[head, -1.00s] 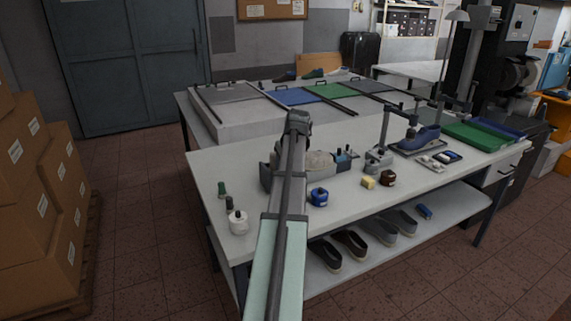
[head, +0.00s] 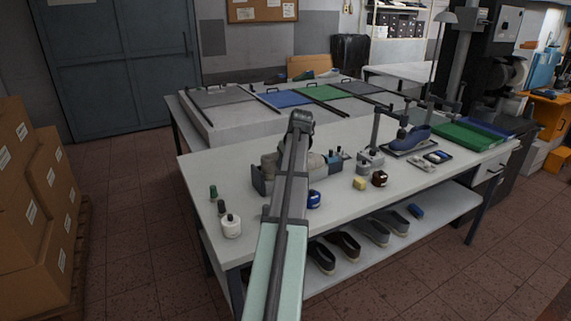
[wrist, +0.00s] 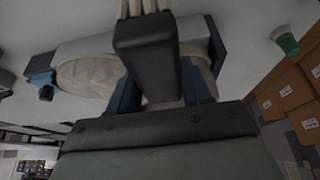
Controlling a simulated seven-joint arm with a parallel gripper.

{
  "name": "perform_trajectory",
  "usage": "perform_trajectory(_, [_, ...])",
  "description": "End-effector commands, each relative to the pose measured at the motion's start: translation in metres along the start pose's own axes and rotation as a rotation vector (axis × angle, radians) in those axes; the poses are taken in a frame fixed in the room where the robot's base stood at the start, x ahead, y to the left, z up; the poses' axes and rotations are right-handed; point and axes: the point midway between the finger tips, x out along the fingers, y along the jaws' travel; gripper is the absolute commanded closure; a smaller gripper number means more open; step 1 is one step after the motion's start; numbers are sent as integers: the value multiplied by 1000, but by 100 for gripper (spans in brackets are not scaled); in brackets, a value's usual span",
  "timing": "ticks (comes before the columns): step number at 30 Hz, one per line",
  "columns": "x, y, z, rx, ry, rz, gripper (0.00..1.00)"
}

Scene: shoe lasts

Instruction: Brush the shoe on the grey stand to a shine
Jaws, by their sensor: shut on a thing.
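A blue shoe (head: 414,137) sits on a grey stand with a flat base (head: 405,150) toward the right of the workbench in the head view. My arm reaches over the bench's left half, and its links hide the gripper there. In the wrist view, my gripper (wrist: 160,88) is shut on a dark block with pale bristles at its top edge, apparently a brush (wrist: 145,45). The caddy also shows in the head view (head: 262,184), partly behind my arm. The gripper is well left of the shoe.
A blue jar (head: 313,199), yellow block (head: 360,183) and brown jar (head: 379,179) stand nearer the front. A post stand (head: 370,158) rises between caddy and shoe. Cardboard boxes (head: 45,170) stand left.

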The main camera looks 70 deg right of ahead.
Motion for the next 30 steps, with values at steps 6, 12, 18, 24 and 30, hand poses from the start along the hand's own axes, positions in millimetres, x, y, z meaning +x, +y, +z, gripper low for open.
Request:
perform_trajectory(6, [0,9,-1,0,2,0,80])
perform_trajectory(12, [0,18,-1,1,2,0,80])
perform_trajectory(18, [0,26,-1,1,2,0,80])
perform_trajectory(24, [0,32,-1,0,2,0,80])
perform_trajectory(30, [0,22,0,-1,2,0,80])
